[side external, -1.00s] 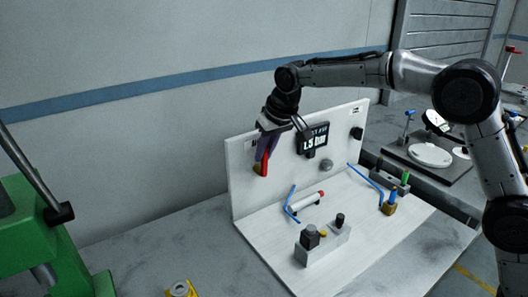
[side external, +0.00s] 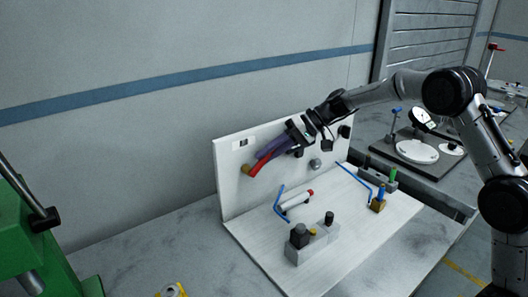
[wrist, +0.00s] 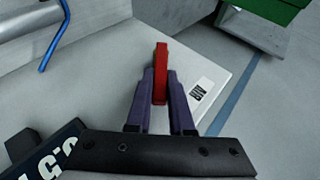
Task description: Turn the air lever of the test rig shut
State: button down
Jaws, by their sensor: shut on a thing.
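The red air lever (side external: 258,165) is on the upright white panel of the test rig. It slants up and to the right from a brass-coloured valve body (side external: 246,169), nearer level than upright. My gripper (side external: 263,155) has its purple fingers closed around the lever from the right. In the wrist view the lever (wrist: 160,62) shows between the two fingertips (wrist: 160,82), and its far end points away from my gripper. My gripper covers part of the panel in the side view.
An AIR label (wrist: 200,90) is on the panel beside the lever. A green machine (side external: 35,250) is at left.

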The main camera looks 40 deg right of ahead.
jog(key=shift+d+f+m+t+y, duration=0.35)
jog(key=shift+f+y, duration=0.35)
jog(key=shift+y, duration=0.45)
jog(key=shift+d+f+m+t+y, duration=0.25)
jog(key=shift+f+m+y, duration=0.3)
jog(key=shift+y, duration=0.65)
jog(key=shift+d+f+m+t+y, duration=0.2)
jog(key=shift+f+m+t+y, duration=0.15)
jog(key=shift+f+y, duration=0.65)
jog(key=shift+y, duration=0.25)
jog(key=c, duration=0.8)
grip_release()
jog(key=shift+r, duration=0.1)
jog(key=v, duration=1.3)
jog(key=shift+s+d, duration=0.2)
jog(key=shift+d, duration=0.15)
